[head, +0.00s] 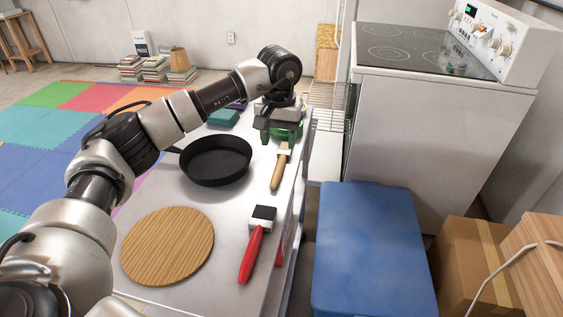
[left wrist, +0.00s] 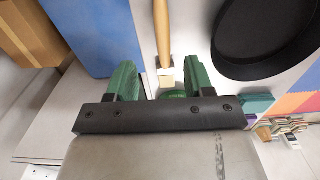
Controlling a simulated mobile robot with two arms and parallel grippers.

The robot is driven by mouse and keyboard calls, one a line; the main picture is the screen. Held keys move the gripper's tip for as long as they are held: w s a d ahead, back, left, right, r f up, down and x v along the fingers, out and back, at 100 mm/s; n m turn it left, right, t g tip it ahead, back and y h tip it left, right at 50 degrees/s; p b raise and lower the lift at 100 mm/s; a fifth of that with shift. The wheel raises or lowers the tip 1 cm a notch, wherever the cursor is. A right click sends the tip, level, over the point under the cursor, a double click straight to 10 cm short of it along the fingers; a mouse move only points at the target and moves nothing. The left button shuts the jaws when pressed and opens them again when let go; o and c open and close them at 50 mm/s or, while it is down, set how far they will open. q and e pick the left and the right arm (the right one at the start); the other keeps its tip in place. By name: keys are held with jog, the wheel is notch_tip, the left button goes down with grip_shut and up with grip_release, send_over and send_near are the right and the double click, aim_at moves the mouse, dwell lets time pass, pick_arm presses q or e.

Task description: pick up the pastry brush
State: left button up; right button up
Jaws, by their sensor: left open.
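The pastry brush (head: 279,170) has a wooden handle and a pale head. It lies on the metal table (head: 196,198) to the right of the black pan, handle toward me. My left gripper (head: 281,138) has green fingers and is at the brush's far, pale end. In the left wrist view the brush (left wrist: 162,32) runs down from the top edge, its pale end seen between the two open fingers of my left gripper (left wrist: 160,80). The fingers do not close on it; their height above it is hard to tell. My right gripper is not in view.
A black pan (head: 215,160), a round wooden board (head: 167,246) and a red-handled tool (head: 252,250) share the table. A teal item (head: 223,117) lies behind the pan. A blue box (head: 372,250) and a white stove (head: 430,130) stand to the right.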

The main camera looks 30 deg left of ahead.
pick_arm(q)
send_over(278, 169)
jog(key=f, duration=0.4)
jog(key=shift+s+d+f, duration=0.1)
jog(key=shift+s+d, duration=0.25)
jog(key=f, duration=0.5)
jog(key=shift+w+a+f, duration=0.35)
jog(key=shift+w, duration=0.05)
jog(key=shift+c, duration=0.4)
grip_shut()
